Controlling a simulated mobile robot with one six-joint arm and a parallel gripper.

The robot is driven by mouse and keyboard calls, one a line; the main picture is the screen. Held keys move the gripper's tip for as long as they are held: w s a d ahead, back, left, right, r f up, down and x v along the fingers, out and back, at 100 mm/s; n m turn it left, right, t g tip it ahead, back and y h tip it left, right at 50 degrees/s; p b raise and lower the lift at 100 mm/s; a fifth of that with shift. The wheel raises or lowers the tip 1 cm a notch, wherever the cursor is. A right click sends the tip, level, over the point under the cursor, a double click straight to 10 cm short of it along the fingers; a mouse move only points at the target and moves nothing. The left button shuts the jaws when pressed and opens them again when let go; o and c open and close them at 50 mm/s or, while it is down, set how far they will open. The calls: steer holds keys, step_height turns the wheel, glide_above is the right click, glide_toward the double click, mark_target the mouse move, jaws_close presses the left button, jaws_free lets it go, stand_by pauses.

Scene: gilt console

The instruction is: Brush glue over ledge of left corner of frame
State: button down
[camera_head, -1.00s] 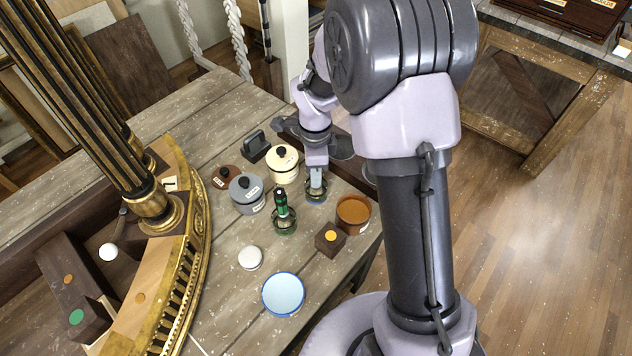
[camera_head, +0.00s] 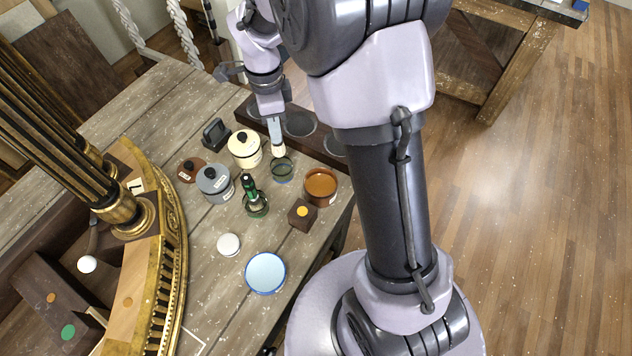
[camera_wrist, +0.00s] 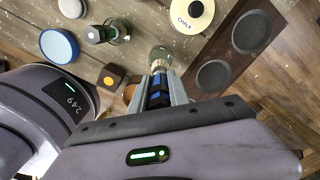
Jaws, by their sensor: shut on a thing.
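My gripper (camera_head: 275,118) is shut on a brush, with a blue part showing between the fingers in the wrist view (camera_wrist: 158,92). The brush's pale lower end (camera_head: 279,150) points down, just above or at the mouth of a small glass jar (camera_head: 282,171); I cannot tell whether the tip is clear of the rim. The gilt frame (camera_head: 172,255) curves along the left of the head view, with a pale wooden ledge (camera_head: 128,285) inside its moulding. Gilt fluted columns (camera_head: 85,180) stand over it. My gripper is well to the right of the frame.
Near the jar stand a green-necked bottle (camera_head: 253,197), a cream chalk pot (camera_head: 245,150), a grey lidded pot (camera_head: 214,184), an orange-brown bowl (camera_head: 321,186) and a dark block (camera_head: 302,215). A dark rack with round holes (camera_head: 318,143) lies behind. A blue-rimmed dish (camera_head: 265,272) is nearer.

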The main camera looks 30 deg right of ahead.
stand_by(0.5)
steer(key=s+d+g+h+p, duration=0.25)
steer(key=s+d+p, duration=0.2)
steer(key=s, duration=0.25)
steer(key=shift+g, duration=0.45)
steer(key=f+b, duration=0.5)
steer(key=shift+s+d+f, duration=0.2)
steer(key=shift+d, duration=0.05)
steer(key=shift+f+b, duration=0.55)
steer(key=shift+b, duration=0.3)
stand_by(0.9)
step_height(320, 180, up, 7)
steer(key=p, duration=0.5)
